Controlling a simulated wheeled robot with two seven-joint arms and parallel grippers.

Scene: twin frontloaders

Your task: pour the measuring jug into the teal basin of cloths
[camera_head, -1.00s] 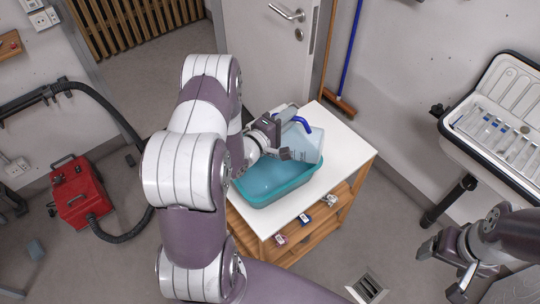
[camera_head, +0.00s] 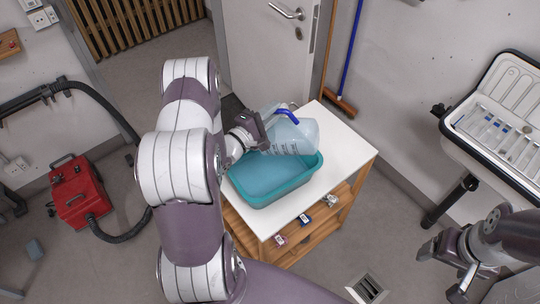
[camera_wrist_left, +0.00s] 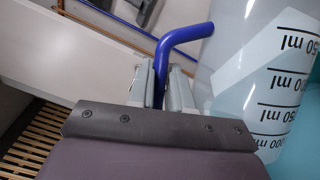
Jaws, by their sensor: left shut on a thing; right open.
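The measuring jug (camera_head: 291,136) is translucent with black ml markings and a blue handle (camera_wrist_left: 184,36). It is tilted far over, above the far side of the teal basin (camera_head: 263,203). My left gripper (camera_head: 262,127) is shut on the blue handle, and in the left wrist view the fingers (camera_wrist_left: 161,88) pinch it. The basin stands on the white cart top and holds something flat and teal-blue; I cannot make out separate cloths or any stream from the jug. My right gripper (camera_head: 445,268) is open and empty at the lower right, away from the cart.
The white-topped wooden cart (camera_head: 346,155) has free room right of the basin. A door (camera_head: 268,50) and a broom (camera_head: 345,100) are behind. A red case (camera_head: 77,195) stands left; an open white case (camera_head: 500,110) is right.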

